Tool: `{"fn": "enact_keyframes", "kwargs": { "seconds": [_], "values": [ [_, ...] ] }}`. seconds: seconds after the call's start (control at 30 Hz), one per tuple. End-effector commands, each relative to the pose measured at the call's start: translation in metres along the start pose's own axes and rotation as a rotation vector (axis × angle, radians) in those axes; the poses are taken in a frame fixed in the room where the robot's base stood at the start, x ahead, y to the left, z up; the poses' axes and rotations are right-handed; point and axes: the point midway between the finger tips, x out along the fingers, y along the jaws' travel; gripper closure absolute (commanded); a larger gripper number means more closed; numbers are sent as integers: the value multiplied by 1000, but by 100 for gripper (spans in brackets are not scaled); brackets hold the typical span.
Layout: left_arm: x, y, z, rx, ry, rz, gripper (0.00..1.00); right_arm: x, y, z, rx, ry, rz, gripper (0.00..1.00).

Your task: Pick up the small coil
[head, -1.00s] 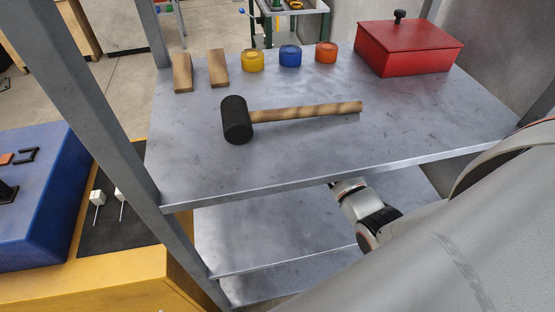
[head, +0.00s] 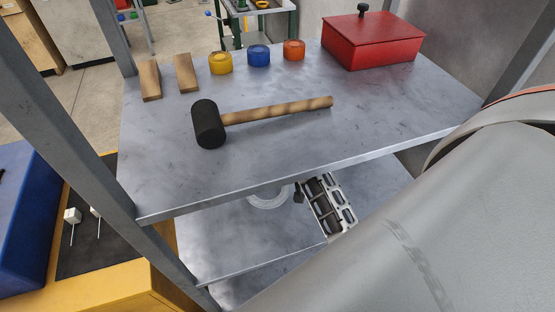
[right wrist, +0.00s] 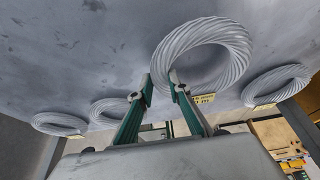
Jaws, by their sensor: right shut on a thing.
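In the right wrist view my right gripper (right wrist: 161,82) is shut on the near rim of a pale grey twisted wire coil (right wrist: 222,30), which hangs tilted between the fingertips. In the head view, a pale coil (head: 268,201) shows beside my right gripper (head: 298,192), partly hidden under the top shelf's front edge. Other coils show in the right wrist view: one at far left (right wrist: 60,123), one at left partly behind a finger (right wrist: 106,111), and one at right (right wrist: 276,85). I cannot tell from size alone which is the small coil. My left gripper is out of view.
The top shelf (head: 270,155) overhangs my right gripper and holds a mallet (head: 275,112), wooden blocks (head: 187,73), coloured rolls (head: 258,56) and a red box (head: 372,42). A grey post (head: 85,130) stands at left. Yellow labels (right wrist: 203,99) show by the coils.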

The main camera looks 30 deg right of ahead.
Motion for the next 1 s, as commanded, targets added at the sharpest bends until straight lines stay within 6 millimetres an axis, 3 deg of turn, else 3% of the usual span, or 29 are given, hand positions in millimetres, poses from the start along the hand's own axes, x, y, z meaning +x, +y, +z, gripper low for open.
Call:
{"fn": "enact_keyframes", "kwargs": {
  "seconds": [0.1, 0.4, 1.0],
  "values": [
    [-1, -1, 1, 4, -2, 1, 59, -14, -1, 34, 3, 0, -4, 100],
    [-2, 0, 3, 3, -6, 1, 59, -45, 0, 108, 1, -1, -2, 100],
    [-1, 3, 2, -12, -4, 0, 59, -98, 0, 233, 1, -2, -2, 100]
  ]
}}
